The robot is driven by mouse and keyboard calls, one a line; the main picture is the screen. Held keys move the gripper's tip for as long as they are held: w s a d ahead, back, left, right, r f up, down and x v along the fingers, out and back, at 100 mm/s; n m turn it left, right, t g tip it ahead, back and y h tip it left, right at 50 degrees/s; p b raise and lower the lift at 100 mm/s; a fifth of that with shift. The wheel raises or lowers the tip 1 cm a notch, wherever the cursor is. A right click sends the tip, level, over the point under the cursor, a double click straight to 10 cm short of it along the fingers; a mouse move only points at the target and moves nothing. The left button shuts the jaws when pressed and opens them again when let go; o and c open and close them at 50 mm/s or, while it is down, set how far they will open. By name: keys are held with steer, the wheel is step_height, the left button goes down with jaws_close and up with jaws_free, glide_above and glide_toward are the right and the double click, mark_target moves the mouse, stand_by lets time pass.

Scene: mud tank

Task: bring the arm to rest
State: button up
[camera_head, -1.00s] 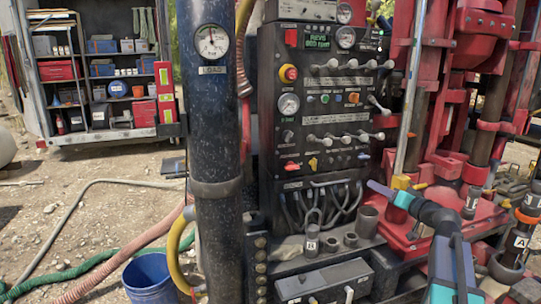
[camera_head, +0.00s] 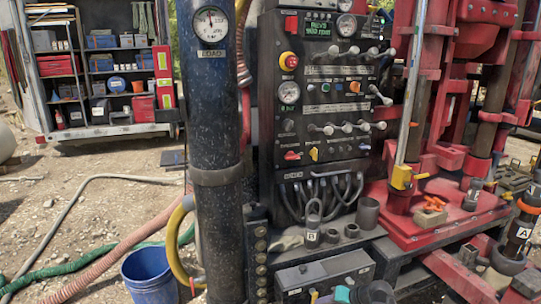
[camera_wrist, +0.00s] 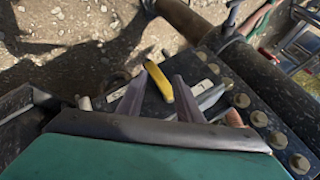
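My gripper (camera_wrist: 160,82) shows in the wrist view with its two pale purple fingers apart. A yellow lever (camera_wrist: 159,82) shows between the fingertips, seemingly beyond them; I see no sign that it is gripped. In the head view only small teal and dark parts of my arm show at the bottom edge, in front of the low grey control box (camera_head: 322,274). The fingers cannot be made out clearly there.
The control panel (camera_head: 325,110) stands beside a thick dark column (camera_head: 213,130). The red rig deck (camera_head: 440,228) is on the right, with an orange object (camera_head: 433,204) on it. A blue bucket (camera_head: 149,276) and hoses lie on the ground at left.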

steer(key=s+a+f+g+h+b, duration=0.1)
steer(key=s+a+f+g+h, duration=0.2)
steer(key=s+f, duration=1.05)
steer(key=s+a+f+g+b, duration=0.2)
steer(key=s+f+g, duration=0.3)
steer(key=s+f, duration=0.85)
steer(key=s+d+f+n+g+h, duration=0.1)
steer(key=s+f+g+h, duration=0.2)
steer(key=s, duration=1)
steer(key=shift+s+d+b, duration=0.2)
steer(key=shift+d+b, duration=0.2)
steer(key=shift+b, duration=0.05)
